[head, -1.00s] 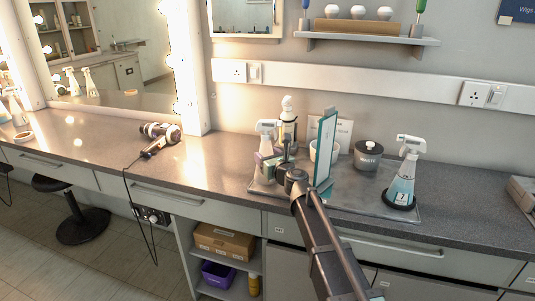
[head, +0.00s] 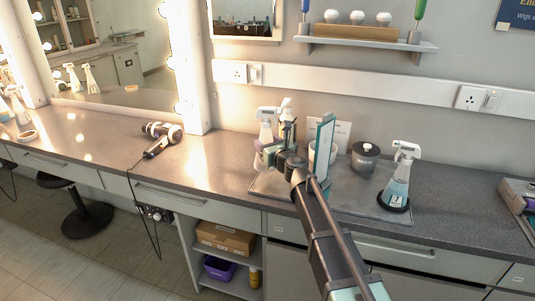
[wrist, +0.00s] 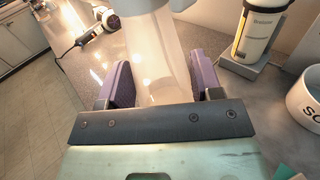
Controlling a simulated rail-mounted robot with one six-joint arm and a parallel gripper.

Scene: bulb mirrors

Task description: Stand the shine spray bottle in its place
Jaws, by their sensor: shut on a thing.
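A pale, clear spray bottle with a white trigger head (head: 266,125) is upright between the jaws of my gripper (head: 268,155), over the left part of the grey tray (head: 350,203). In the wrist view its body (wrist: 160,60) fills the space between the two purple pads. Its label does not show, and its base is hidden behind my gripper in the head view. A second spray bottle, with blue liquid (head: 398,182), stands in a black ring (head: 393,204) at the tray's right end. I see no empty ring.
A teal-edged upright panel (head: 322,153) stands just right of my gripper. A hairdryer (head: 160,138) lies left on the counter.

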